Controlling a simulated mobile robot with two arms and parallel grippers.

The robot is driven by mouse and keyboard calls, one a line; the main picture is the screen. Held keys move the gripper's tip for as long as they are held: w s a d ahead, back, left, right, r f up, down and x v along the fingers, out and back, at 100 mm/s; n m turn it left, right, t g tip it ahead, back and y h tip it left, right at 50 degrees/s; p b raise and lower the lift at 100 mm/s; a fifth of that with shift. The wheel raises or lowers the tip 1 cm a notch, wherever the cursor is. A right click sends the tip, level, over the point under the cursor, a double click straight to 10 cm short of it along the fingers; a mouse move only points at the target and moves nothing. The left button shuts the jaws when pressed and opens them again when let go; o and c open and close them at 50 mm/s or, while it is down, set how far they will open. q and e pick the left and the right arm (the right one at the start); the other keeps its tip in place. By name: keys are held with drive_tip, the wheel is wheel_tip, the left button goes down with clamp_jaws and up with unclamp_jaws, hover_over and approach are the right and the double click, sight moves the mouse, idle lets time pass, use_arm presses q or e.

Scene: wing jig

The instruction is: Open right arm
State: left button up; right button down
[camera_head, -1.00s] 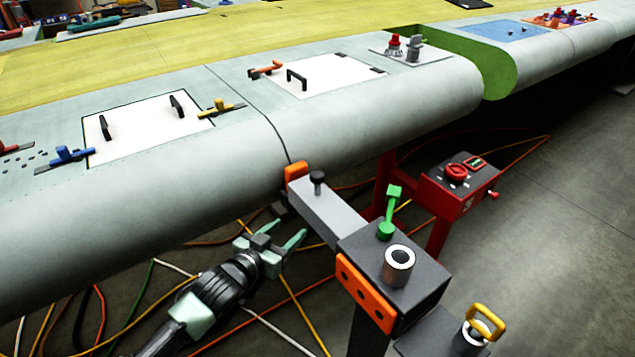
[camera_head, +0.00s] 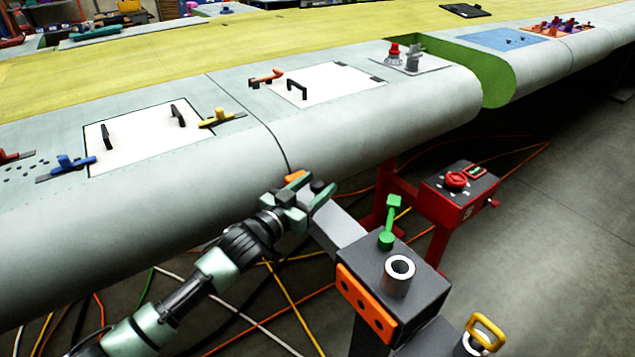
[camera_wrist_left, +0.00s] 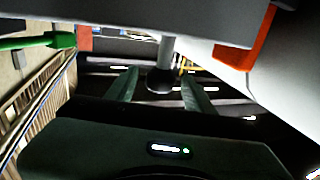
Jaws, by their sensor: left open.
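The jig's grey arm (camera_head: 338,222) reaches from a dark block (camera_head: 415,275) to the wing (camera_head: 375,125), with an orange pad (camera_head: 295,177) at its tip by the wing's front edge. The pad also shows in the left wrist view (camera_wrist_left: 260,40). My left gripper (camera_head: 317,194) is at the arm's outer end, over its black knob. In the left wrist view the open fingers (camera_wrist_left: 160,92) stand on either side of the knob's post (camera_wrist_left: 166,52) and black cap (camera_wrist_left: 160,80). I cannot tell whether they touch it. My right gripper is not in view.
A green lever (camera_head: 389,220), a metal cylinder (camera_head: 399,275) and an orange plate (camera_head: 365,302) are on the block. A yellow handle (camera_head: 487,330) stands nearer. A red control box (camera_head: 460,195) is behind. Cables lie on the floor below; the right floor is clear.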

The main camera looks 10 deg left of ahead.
use_arm(q)
drive_tip(key=shift+w+d, duration=0.2)
drive_tip(key=shift+w, duration=0.1)
clamp_jaws()
idle(1.3)
